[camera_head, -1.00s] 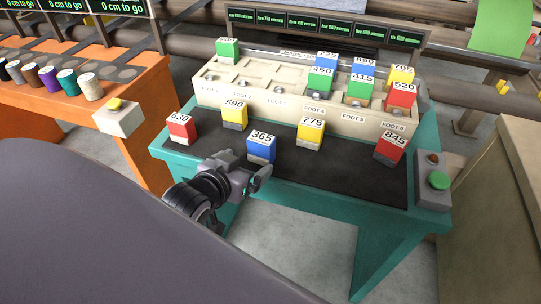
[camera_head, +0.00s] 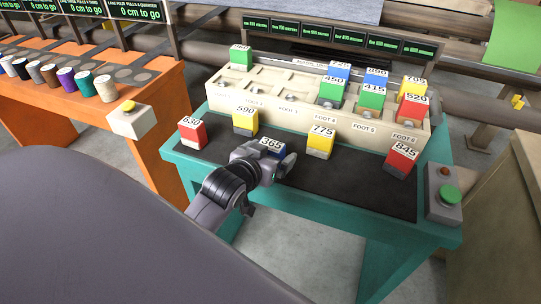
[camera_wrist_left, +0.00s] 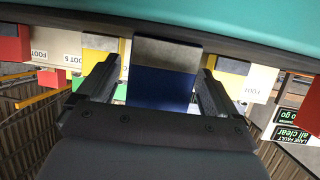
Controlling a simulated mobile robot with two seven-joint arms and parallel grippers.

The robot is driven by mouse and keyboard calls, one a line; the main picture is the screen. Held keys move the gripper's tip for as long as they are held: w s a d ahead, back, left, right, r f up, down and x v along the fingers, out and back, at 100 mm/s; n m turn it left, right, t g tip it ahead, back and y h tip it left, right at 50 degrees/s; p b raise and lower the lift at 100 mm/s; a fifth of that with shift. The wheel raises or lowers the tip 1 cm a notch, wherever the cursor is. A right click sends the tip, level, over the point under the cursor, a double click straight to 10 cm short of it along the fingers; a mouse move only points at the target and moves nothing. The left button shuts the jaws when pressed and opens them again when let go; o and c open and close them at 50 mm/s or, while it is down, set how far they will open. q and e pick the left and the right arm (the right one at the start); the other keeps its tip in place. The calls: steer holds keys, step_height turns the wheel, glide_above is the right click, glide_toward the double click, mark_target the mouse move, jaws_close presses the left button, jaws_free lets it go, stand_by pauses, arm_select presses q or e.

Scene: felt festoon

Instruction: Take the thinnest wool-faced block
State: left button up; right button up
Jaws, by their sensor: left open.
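The blue block labelled 365 (camera_head: 272,146) stands on the dark mat of the teal table, mostly hidden behind my left gripper (camera_head: 276,162). In the left wrist view, this blue block with a grey band (camera_wrist_left: 164,78) lies between the two spread fingers of my left gripper (camera_wrist_left: 152,88), with a gap visible on both sides. On the mat also stand a red block 630 (camera_head: 192,133), a yellow 590 (camera_head: 245,122), a yellow 775 (camera_head: 320,142) and a red 845 (camera_head: 401,160). My right gripper is out of view.
A cream rack (camera_head: 283,112) behind holds more blocks, among them green 415 (camera_head: 371,97), green 450 (camera_head: 331,90) and red 520 (camera_head: 412,107). A green-button box (camera_head: 446,197) is at the right. An orange table (camera_head: 150,110) with several spools is at the left.

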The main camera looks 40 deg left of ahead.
arm_select(q)
steer(key=c, duration=1.1)
steer(key=shift+c, duration=0.2)
